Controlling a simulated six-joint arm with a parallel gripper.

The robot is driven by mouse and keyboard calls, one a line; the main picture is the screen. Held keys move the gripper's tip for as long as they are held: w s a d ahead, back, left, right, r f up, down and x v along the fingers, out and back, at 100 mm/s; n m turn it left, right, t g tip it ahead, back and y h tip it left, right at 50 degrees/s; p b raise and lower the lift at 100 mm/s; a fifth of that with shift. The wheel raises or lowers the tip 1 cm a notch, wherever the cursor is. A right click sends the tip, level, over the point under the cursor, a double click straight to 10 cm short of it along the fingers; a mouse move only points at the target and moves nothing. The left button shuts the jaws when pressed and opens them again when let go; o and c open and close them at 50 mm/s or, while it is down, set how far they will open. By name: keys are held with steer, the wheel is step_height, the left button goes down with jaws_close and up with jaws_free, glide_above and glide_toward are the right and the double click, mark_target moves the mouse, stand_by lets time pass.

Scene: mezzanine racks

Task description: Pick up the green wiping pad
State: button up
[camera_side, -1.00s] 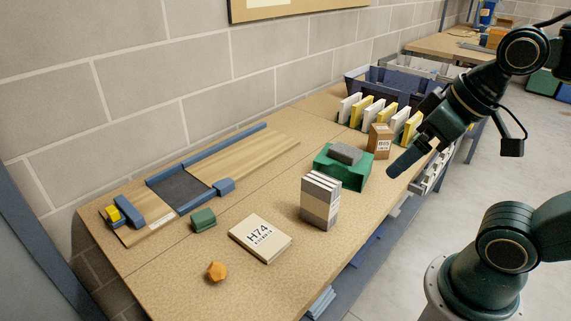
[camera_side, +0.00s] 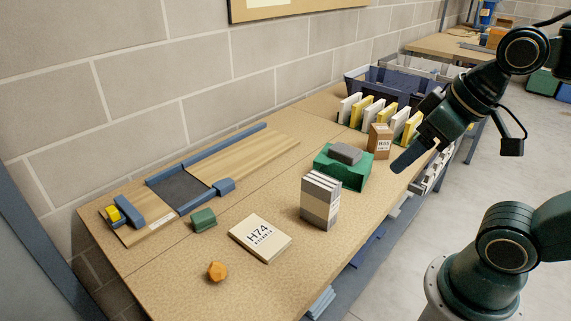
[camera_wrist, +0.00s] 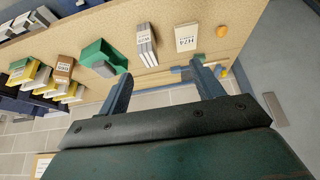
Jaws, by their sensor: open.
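The green wiping pad (camera_side: 203,220) is a small dark green block lying on the wooden bench in the side view. It sits beside the blue-edged board fixture (camera_side: 180,190), left of the H74 box (camera_side: 260,238). My gripper (camera_side: 404,162) is high at the right, over the bench's front edge and far from the pad. In the wrist view my gripper (camera_wrist: 162,68) has its two fingers spread apart with nothing between them.
A green holder (camera_side: 341,172) with a grey block (camera_side: 345,153), a grey striped carton (camera_side: 320,200) and a brown box (camera_side: 379,141) stand between my gripper and the pad. An orange knob-like piece (camera_side: 217,271) lies near the front.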

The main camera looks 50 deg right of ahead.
steer(key=w+a+r+n+g+y, duration=0.1)
steer(key=w+r+n, duration=0.1)
steer(key=w, duration=0.4)
steer(key=w+a+r+n, duration=0.2)
steer(key=w, duration=0.4)
steer(key=n+g+y, duration=0.3)
steer(key=n+g, duration=0.1)
steer(key=n, duration=0.7)
glide_above(203, 214)
steer(key=s+d, duration=0.1)
steer(key=d, duration=0.4)
step_height(203, 214, down, 22)
steer(key=shift+s+f, duration=0.1)
steer(key=shift+s, duration=0.1)
steer(key=shift+x, duration=4.25)
